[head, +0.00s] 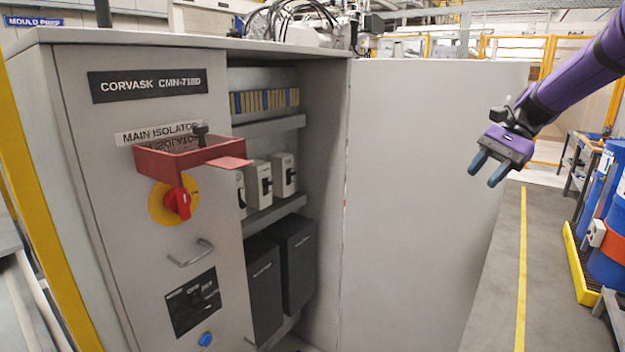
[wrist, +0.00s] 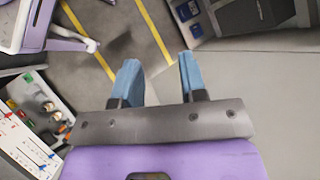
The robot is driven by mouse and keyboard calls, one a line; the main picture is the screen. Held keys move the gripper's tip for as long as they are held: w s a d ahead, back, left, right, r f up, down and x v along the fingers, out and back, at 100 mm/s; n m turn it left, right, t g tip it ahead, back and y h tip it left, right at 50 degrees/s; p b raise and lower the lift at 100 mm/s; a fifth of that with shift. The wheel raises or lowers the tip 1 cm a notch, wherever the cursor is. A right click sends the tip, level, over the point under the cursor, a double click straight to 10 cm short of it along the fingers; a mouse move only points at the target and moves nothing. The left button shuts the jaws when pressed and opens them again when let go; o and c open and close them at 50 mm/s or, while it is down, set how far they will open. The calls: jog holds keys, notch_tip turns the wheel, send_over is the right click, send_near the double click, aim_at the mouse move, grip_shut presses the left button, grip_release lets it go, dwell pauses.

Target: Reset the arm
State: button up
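My purple arm reaches in from the upper right in the head view. My gripper (head: 482,178) hangs in front of the right part of the open grey cabinet door (head: 420,190). Its two blue fingers are apart with nothing between them. The wrist view shows the same open fingers (wrist: 160,82) with bare floor beyond them. The gripper touches nothing that I can see.
The grey cabinet (head: 75,110) stands open at left, with a red tray (head: 170,160) and red rotary switch (head: 177,203) on its front. Blue drums (head: 610,190) stand at far right on a yellow-edged pallet (head: 578,265). The floor aisle (head: 505,290) is clear.

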jog(key=s+a+r+n+t+h, duration=0.1)
jog(key=s+a+r+n+h, duration=0.25)
jog(key=s, duration=0.55)
jog(key=s+a+f+n+t+h, duration=0.1)
jog(key=s+n+t+h, duration=0.1)
jog(key=s, duration=0.9)
jog(key=s+a+f+n+t+h, duration=0.1)
jog(key=s+n+t, duration=0.3)
jog(key=s, duration=0.7)
jog(key=shift+a+n+h, duration=0.25)
jog(key=shift+n+h, duration=0.1)
jog(key=shift+h, duration=0.1)
